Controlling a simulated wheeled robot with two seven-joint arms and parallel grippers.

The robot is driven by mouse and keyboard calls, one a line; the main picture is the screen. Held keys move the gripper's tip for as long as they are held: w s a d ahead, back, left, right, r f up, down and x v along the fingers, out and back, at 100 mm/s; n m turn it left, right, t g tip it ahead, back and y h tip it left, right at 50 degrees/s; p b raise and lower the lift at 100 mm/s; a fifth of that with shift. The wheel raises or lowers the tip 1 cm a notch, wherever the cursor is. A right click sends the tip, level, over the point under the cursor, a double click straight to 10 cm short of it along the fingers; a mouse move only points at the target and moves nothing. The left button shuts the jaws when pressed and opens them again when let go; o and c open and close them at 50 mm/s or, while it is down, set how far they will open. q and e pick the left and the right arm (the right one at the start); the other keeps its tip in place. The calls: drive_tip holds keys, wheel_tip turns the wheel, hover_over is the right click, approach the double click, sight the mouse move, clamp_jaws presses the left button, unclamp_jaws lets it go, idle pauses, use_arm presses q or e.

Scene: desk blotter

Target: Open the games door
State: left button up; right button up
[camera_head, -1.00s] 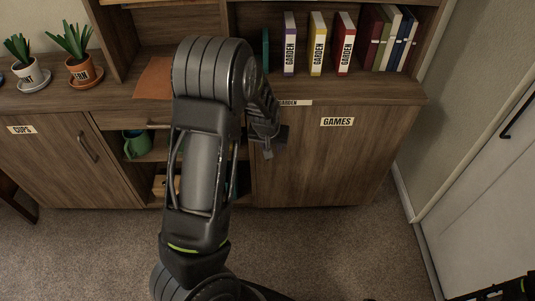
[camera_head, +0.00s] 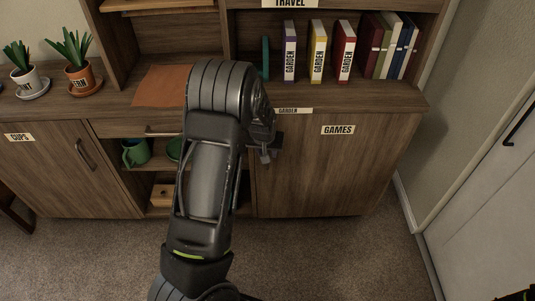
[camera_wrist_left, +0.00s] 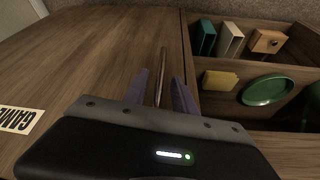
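The games door (camera_head: 325,175) is a brown wooden cabinet door with a white "GAMES" label (camera_head: 338,130). It looks closed in the head view. In the left wrist view the door (camera_wrist_left: 85,60) fills the left side. Its thin upright bar handle (camera_wrist_left: 160,75) stands near the door's edge. My left gripper (camera_head: 270,152) is at the door's left edge, partly hidden by my arm. In the left wrist view the fingers of my left gripper (camera_wrist_left: 160,92) are apart, one on each side of the handle, with gaps visible.
Open shelves left of the door hold a green mug (camera_head: 135,152) and a wooden box (camera_head: 163,194). Books (camera_head: 318,50) stand above the countertop (camera_head: 370,97). A wall (camera_head: 455,120) is at the right. The carpet (camera_head: 330,255) before the door is clear.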

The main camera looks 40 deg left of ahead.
use_arm(q)
drive_tip(key=shift+w+a+f, duration=0.1)
drive_tip(key=shift+w+f, duration=0.15)
drive_tip(key=shift+f, duration=0.4)
clamp_jaws()
idle(1.0)
